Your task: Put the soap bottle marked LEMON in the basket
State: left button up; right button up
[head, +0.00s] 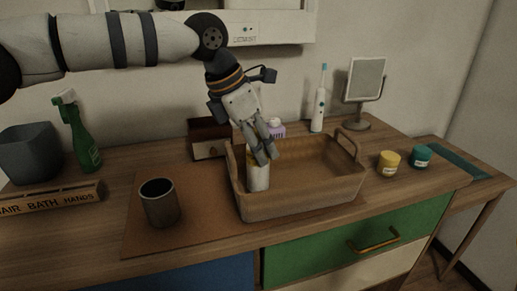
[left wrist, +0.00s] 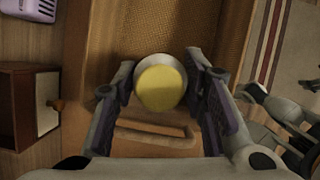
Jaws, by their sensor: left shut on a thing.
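My left gripper (head: 266,150) reaches down over the left end of the wooden basket (head: 315,197). It is shut on a pale bottle with a yellow top (head: 258,179), which is upright inside the basket walls. In the left wrist view its round yellow top (left wrist: 161,88) shows between the two fingers (left wrist: 160,95). I cannot read its label, nor tell whether its base touches the basket floor.
A dark cup (head: 160,203) stands left of the basket, and a small brown box (head: 209,138) behind it. A green spray bottle (head: 83,135) is at the far left. Yellow (head: 388,163) and teal (head: 421,156) jars are on the right, beyond the basket. An electric toothbrush (head: 318,108) and mirror (head: 365,85) stand behind.

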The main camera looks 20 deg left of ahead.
pick_arm(q)
jog(key=shift+f, duration=0.5)
jog(key=shift+f, duration=0.2)
jog(key=o, duration=1.3)
jog(key=v, duration=1.2)
jog(key=shift+r+p, duration=0.2)
jog(key=shift+p, duration=0.1)
